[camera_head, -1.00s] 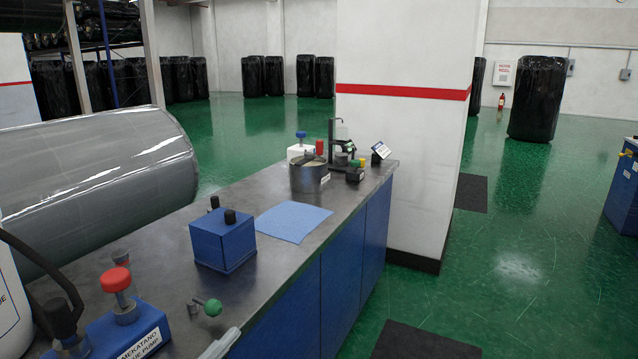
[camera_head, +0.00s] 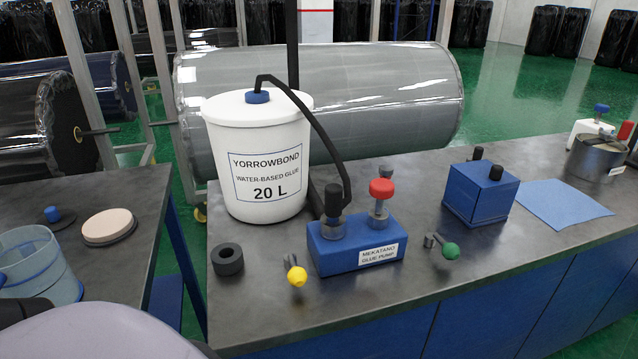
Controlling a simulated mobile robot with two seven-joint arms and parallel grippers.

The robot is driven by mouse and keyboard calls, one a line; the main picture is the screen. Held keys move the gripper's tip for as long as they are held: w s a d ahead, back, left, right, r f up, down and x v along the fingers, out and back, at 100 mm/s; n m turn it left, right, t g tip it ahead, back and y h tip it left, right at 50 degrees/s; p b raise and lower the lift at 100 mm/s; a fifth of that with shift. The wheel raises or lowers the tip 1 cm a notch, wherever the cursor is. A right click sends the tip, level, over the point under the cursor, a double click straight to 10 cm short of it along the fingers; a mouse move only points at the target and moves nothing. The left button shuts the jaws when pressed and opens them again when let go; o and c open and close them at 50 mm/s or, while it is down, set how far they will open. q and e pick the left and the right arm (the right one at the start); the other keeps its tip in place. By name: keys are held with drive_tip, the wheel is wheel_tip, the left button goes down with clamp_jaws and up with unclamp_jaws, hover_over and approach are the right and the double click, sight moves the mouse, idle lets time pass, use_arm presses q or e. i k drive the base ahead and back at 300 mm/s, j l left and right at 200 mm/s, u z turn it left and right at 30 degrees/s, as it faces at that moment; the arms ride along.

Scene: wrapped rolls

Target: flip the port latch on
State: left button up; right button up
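A blue glue pump box (camera_head: 340,252) labelled "MEKATANO GLUE PUMP" stands on the grey bench, with a black knob (camera_head: 333,200) and a red knob (camera_head: 381,188) on top. A small lever with a yellow ball end (camera_head: 297,277) is at its front left. A small lever with a green ball end (camera_head: 450,250) is to its right. I cannot tell which of these, if any, is the port latch. No gripper shows in the camera_head view.
A white glue bucket (camera_head: 235,160) stands behind the pump, joined to it by a black hose (camera_head: 320,130). A black ring (camera_head: 227,260) lies at the bench's left. A blue box (camera_head: 482,193) and blue cloth (camera_head: 564,203) are right. A gap separates a left table (camera_head: 130,195).

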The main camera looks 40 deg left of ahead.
sight(297, 276)
drive_tip(key=u, duration=1.35)
